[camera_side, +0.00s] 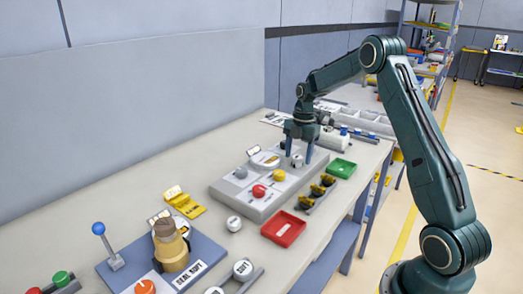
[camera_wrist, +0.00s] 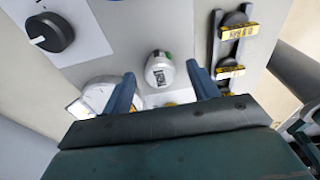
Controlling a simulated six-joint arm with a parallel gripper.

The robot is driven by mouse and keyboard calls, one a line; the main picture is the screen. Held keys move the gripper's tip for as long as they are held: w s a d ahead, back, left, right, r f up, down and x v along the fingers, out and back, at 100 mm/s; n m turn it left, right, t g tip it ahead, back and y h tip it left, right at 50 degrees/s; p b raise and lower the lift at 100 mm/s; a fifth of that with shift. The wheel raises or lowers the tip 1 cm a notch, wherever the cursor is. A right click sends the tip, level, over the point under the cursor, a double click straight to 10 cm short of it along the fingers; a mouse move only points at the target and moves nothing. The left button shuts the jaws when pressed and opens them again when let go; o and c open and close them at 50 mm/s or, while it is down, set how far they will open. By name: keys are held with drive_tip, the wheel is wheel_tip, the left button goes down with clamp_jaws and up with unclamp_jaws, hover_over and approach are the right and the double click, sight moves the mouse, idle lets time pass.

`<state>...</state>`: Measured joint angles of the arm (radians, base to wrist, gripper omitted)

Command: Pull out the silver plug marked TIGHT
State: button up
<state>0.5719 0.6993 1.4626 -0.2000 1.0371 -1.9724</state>
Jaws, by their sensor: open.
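The silver plug (camera_wrist: 160,72) is a round cap with a dark-lettered label that seems to read TIGHT, and a bit of green beside it. It stands on the grey panel block (camera_side: 228,190), near its far end. In the side view the plug (camera_side: 297,161) shows small between my fingers. My gripper (camera_side: 299,154) points down over it, open. In the wrist view the fingers of my gripper (camera_wrist: 161,78) stand on either side of the plug with gaps, and nothing is held.
The block also carries a red knob (camera_side: 259,191), a yellow knob (camera_side: 279,176), a grey knob (camera_side: 241,173) and a round gauge (camera_wrist: 95,98). A rack of yellow-black pieces (camera_side: 316,191) stands beside it. A green tray (camera_side: 342,168) and a red tray (camera_side: 283,229) lie near the bench edge.

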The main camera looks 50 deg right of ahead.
sight(297, 157)
drive_tip(key=shift+f, duration=0.65)
drive_tip(key=c, duration=1)
drive_tip(key=shift+o, duration=1.4)
drive_tip(key=shift+c, duration=1.2)
drive_tip(key=shift+r, duration=0.45)
drive_tip(key=shift+r, duration=2.05)
